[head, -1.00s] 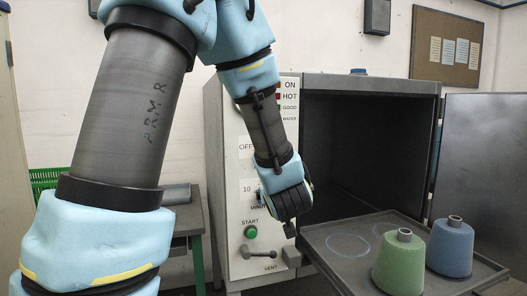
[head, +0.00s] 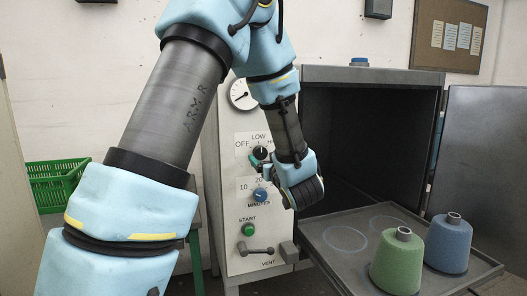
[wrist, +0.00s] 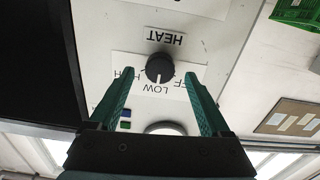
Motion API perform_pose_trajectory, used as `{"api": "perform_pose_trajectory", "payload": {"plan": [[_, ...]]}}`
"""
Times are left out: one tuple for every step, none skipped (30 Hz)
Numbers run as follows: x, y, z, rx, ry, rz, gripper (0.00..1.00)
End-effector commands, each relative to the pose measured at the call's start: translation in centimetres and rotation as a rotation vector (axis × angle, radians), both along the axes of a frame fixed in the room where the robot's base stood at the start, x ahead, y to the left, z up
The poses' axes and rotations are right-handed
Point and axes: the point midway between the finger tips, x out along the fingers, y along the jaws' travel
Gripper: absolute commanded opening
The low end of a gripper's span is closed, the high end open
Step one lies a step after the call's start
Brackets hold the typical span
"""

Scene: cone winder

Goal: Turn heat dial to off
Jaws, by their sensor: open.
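The heat dial (head: 260,153) is a round black knob with a white pointer line, on the white control panel (head: 231,207). It also shows in the wrist view (wrist: 159,68), upside down, under the HEAT label (wrist: 165,37). Its white line points at LOW; OFF is to the left of it in the head view. My gripper (wrist: 160,74) is open and empty, facing the panel, with one green finger on each side of the dial in the wrist view. Whether the fingertips touch the dial, I cannot tell. In the head view my gripper partly covers the HIGH side of the panel.
Below are a blue minutes dial (head: 261,195), a green start button (head: 248,229) and a vent lever (head: 258,251). A gauge (head: 242,95) is above. To the right, the open chamber's tray (head: 345,262) holds a green cone (head: 398,264) and a blue cone (head: 450,246).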

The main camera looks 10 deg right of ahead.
Motion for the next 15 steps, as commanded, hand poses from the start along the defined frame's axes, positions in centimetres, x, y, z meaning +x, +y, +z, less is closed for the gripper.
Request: {"api": "perform_pose_trajectory", "payload": {"plan": [[0.6, 0.1, 0.1, 0.001, 0.001, 0.002, 0.81], [0.9, 0.2, 0.1, 0.000, 0.001, 0.001, 0.81], [1.2, 0.2, 0.1, 0.000, 0.000, 0.001, 0.81], [1.4, 0.2, 0.1, 0.000, 0.000, 0.001, 0.81], [1.6, 0.2, 0.1, 0.000, 0.001, 0.001, 0.81], [1.7, 0.2, 0.0, 0.000, 0.001, 0.000, 0.81], [1.8, 0.2, 0.0, 0.000, 0.001, 0.000, 0.81], [1.9, 0.2, 0.0, 0.000, 0.001, -0.001, 0.81], [1.9, 0.2, 0.0, 0.000, 0.000, -0.001, 0.81], [1.9, 0.2, 0.0, 0.000, 0.000, -0.001, 0.81], [1.9, 0.2, 0.0, 0.000, 0.000, -0.001, 0.81], [1.9, 0.2, 0.0, 0.000, 0.000, -0.001, 0.81], [1.9, 0.2, 0.0, 0.000, 0.000, -0.001, 0.81], [1.9, 0.2, 0.0, 0.000, 0.000, -0.001, 0.81], [1.9, 0.2, 0.0, 0.000, 0.000, -0.001, 0.81]]}}
